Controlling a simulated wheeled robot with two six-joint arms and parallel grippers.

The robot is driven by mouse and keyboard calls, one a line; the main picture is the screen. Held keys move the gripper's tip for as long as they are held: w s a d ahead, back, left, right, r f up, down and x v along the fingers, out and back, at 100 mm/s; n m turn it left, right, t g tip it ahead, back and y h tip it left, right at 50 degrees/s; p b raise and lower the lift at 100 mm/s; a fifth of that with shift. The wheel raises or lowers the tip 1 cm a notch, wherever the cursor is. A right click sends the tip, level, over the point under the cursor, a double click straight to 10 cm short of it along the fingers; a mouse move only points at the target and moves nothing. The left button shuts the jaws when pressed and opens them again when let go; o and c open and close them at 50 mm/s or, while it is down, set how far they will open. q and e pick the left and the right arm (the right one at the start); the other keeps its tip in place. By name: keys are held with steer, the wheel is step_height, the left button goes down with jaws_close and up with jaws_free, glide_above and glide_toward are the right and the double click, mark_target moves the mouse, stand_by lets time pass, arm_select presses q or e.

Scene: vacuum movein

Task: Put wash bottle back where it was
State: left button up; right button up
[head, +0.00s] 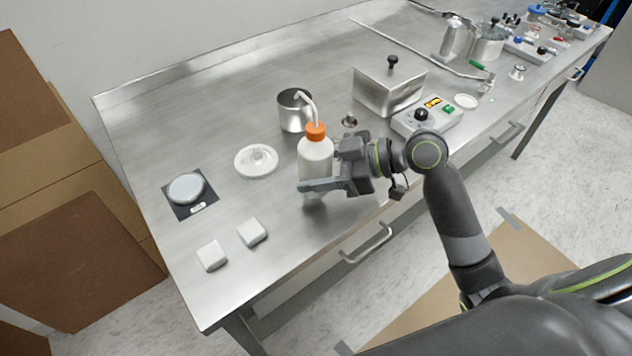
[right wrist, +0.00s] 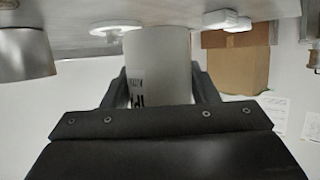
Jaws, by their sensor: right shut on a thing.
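The wash bottle (head: 315,157) is white with an orange cap and a bent pale spout. It stands upright at the front middle of the steel table (head: 235,290) in the head view. My right gripper (head: 318,186) is shut on its body from the right. In the right wrist view the bottle (right wrist: 158,62), with dark lettering, sits between the two fingers of the right gripper (right wrist: 160,90). Whether its base touches the table is hard to tell. My left gripper is not in view.
A steel beaker (head: 293,113) stands just behind the bottle. A white lid-like disc (head: 256,161), a small scale (head: 188,190) and two white blocks (head: 252,232) are to the left. A steel box (head: 388,95) and a control unit (head: 428,118) are to the right.

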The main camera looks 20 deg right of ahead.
step_height(320, 180, down, 4)
steer(key=shift+r, duration=0.25)
steer(key=shift+f, duration=0.1)
steer(key=o, duration=0.7)
